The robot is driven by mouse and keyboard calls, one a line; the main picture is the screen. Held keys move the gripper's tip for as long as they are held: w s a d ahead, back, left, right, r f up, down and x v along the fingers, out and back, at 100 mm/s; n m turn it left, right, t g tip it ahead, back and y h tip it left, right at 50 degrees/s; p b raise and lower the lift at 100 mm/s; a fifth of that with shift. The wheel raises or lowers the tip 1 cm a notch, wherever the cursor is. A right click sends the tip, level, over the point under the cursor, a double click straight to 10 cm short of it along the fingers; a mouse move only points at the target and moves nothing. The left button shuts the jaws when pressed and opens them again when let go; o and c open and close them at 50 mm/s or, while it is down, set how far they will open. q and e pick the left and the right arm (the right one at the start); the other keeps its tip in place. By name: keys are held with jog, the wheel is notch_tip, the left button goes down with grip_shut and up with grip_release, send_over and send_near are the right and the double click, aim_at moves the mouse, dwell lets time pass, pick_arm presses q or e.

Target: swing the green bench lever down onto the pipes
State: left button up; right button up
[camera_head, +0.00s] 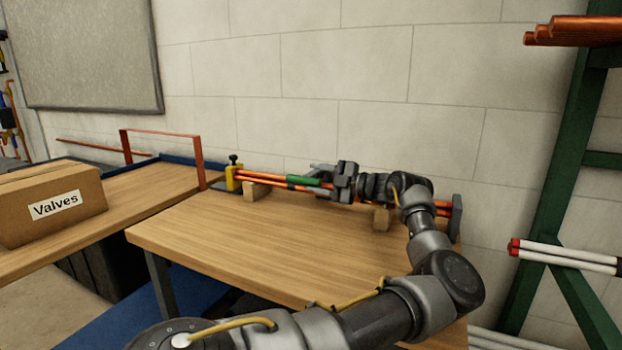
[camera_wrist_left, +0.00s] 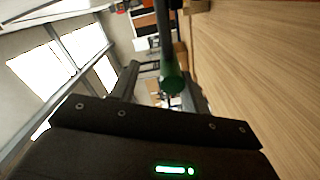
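The green lever grip (camera_head: 303,181) shows in the head view close along the copper-orange pipes (camera_head: 262,177) on the bench, just left of my left gripper. I cannot tell whether the lever touches the pipes. My left gripper (camera_head: 329,174) points left along the pipes, its fingers apart. In the left wrist view the round end of the green grip (camera_wrist_left: 172,82) lies between the two dark fingers of my left gripper (camera_wrist_left: 160,88), with a gap at the left finger. A dark rod runs away from the grip. My right gripper is not in view.
A yellow clamp (camera_head: 233,174) with a black knob stands at the pipes' left end. Wooden blocks (camera_head: 381,218) support the pipes on the bench (camera_head: 240,240). A Valves box (camera_head: 45,205) and an orange frame (camera_head: 200,160) are left. The bench front is clear beyond my arm.

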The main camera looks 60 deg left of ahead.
pick_arm(q)
jog(key=v, duration=0.8)
jog(key=shift+w, duration=0.15)
jog(key=shift+d, duration=0.1)
